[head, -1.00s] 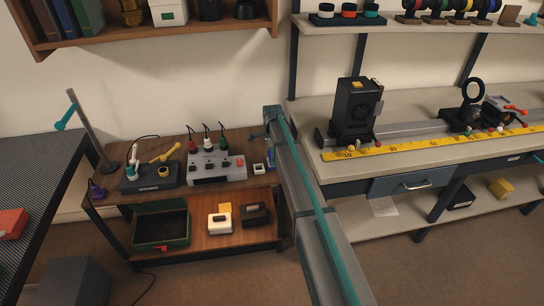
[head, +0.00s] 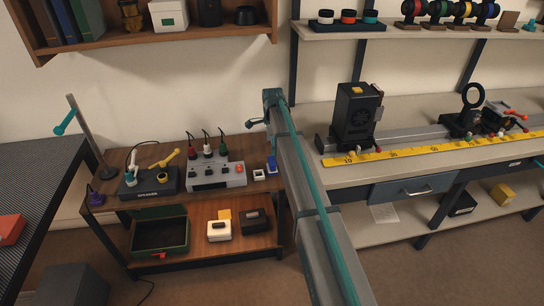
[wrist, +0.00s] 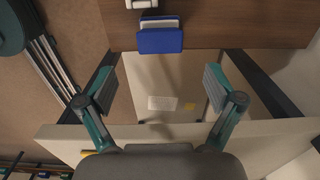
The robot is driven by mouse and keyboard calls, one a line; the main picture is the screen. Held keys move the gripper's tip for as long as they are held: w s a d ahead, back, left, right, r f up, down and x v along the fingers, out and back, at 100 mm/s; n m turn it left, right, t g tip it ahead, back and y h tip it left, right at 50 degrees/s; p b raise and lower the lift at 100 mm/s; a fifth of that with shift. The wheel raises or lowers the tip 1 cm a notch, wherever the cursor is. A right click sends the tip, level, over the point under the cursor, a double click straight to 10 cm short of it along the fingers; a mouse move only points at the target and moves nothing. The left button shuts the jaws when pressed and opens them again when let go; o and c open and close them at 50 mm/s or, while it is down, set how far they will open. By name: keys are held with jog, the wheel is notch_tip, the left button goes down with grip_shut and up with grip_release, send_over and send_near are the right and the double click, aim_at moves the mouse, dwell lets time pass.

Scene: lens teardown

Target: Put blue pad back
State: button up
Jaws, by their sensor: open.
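The blue pad (head: 271,163) is at the right end of the wooden cart's top, beside a small white block (head: 258,175). In the wrist view the blue pad (wrist: 160,41) is at the wood's near edge, with a pale face on its far side. I cannot tell if it lies flat or overhangs the edge. My gripper (wrist: 158,76) is open and empty, its fingers wide apart and short of the pad in the picture. In the head view my gripper (head: 257,123) is small, at the arm's far end, above and left of the pad.
The bench (head: 400,152) with a rail and yellow ruler is to the right. A gap separates cart and bench. My arm crosses the view close to the pad.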

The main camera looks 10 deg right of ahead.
jog(key=shift+r, duration=1.55)
jog(key=s+f+n+g, duration=0.2)
jog(key=s+f+n, duration=0.4)
jog(key=s+f, duration=0.7)
jog(key=s+f+n+g+p, duration=0.1)
jog(key=s+f+n, duration=0.5)
jog(key=s, duration=2.5)
jog(key=s+f+n+g, duration=0.3)
jog(key=s+f+n, duration=0.3)
jog(key=s+f, duration=1.4)
jog(key=s, duration=0.3)
jog(key=shift+g, duration=0.4)
jog(key=shift+s, duration=0.1)
